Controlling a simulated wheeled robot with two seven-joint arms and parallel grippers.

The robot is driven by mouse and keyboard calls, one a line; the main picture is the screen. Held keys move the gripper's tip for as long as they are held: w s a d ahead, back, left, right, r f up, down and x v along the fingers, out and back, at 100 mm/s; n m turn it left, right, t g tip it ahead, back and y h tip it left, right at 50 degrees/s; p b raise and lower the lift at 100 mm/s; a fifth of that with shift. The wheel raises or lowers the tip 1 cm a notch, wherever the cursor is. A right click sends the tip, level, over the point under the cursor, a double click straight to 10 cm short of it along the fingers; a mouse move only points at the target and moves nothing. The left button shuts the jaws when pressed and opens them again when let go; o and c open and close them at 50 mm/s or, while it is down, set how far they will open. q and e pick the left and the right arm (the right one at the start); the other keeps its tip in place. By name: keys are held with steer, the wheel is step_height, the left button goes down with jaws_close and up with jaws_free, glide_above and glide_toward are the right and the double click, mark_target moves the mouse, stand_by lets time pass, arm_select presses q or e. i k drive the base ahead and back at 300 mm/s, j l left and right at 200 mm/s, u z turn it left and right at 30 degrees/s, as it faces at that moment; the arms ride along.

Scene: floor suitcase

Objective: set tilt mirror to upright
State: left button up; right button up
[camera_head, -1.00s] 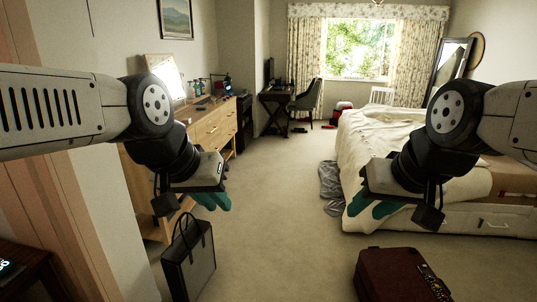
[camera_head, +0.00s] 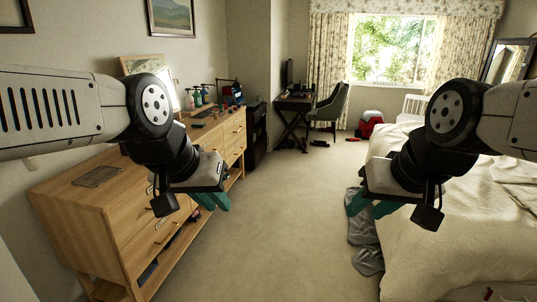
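A wood-framed mirror (camera_head: 128,66) stands on the dresser at the left, largely hidden behind my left arm. Its bright glass shows just right of the arm. A dark-framed standing mirror (camera_head: 508,62) is cut by the right edge at the back, beyond the bed, and looks tilted. I cannot tell which of the two is the tilt mirror. My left gripper (camera_head: 213,199) hangs in front of the dresser, teal fingers down, apart from both mirrors. My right gripper (camera_head: 370,206) hangs near the bed's left side. Both seem empty; finger spacing is unclear.
The wooden dresser (camera_head: 85,215) runs along the left wall, with several bottles (camera_head: 198,95) on top. The bed (camera_head: 450,240) fills the right, with a grey cloth (camera_head: 365,235) beside it. A desk (camera_head: 294,104) and chair (camera_head: 328,105) stand at the back. Carpet between is clear.

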mark_target(157, 65)
steer(key=i, duration=0.65)
steer(key=i+l+u, duration=0.15)
steer(key=i, duration=0.5)
steer(key=i+l, duration=0.1)
steer(key=i, duration=0.6)
steer(key=i+j+u, duration=0.4)
steer(key=i, duration=0.3)
steer(key=i+u, duration=0.45)
steer(key=i, duration=0.25)
steer(key=i+j, duration=0.35)
steer(key=i, duration=0.15)
